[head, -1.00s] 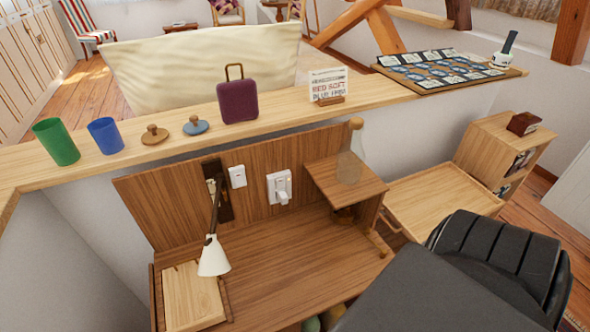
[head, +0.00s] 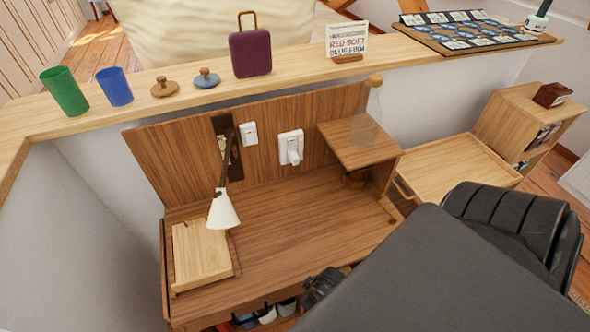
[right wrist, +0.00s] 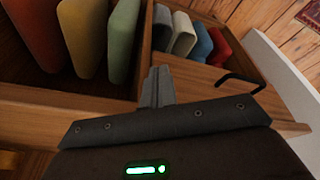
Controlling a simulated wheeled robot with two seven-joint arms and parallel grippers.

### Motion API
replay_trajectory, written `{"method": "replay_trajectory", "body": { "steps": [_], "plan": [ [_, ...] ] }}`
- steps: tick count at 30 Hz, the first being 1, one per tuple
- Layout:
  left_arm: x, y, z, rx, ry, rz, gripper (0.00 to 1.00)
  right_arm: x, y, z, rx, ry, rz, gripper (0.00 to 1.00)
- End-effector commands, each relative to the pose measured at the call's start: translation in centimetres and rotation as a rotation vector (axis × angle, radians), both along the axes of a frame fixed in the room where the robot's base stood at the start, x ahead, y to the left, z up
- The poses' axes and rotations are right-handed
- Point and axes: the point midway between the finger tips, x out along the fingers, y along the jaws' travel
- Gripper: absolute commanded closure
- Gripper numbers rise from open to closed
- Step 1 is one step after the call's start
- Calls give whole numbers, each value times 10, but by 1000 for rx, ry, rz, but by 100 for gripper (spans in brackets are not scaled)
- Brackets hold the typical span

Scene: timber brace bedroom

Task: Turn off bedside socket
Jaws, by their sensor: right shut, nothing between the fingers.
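The bedside socket (head: 291,147) is a white wall plate on the upright wooden back panel, with a white plug-like piece at its front. Its switch position is too small to tell. A smaller white switch plate (head: 248,133) is to its left. My right gripper (right wrist: 156,75) is shut and empty in the right wrist view. In the head view, a dark part of it (head: 322,284) shows at the desk's front edge, below and well apart from the socket. My left gripper is not in view.
A white-shaded lamp (head: 223,210) stands left of the socket. A small raised shelf (head: 350,150) with a clear bottle (head: 367,115) is to its right. The desk top (head: 290,225) is mostly clear. Several coloured items, including a green one (right wrist: 123,45), sit in compartments near my right gripper.

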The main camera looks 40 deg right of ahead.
Motion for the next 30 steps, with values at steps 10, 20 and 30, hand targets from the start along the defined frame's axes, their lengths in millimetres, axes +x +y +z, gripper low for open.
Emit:
{"method": "replay_trajectory", "body": {
  "steps": [10, 20, 30],
  "plan": [
    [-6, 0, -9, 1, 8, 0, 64, 5, -2, 85, -1, -62, 7, 100],
    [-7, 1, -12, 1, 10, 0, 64, 68, -29, 127, -135, -361, 186, 100],
    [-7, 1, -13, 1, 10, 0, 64, 149, -82, 149, -507, -712, 392, 100]
  ]
}}
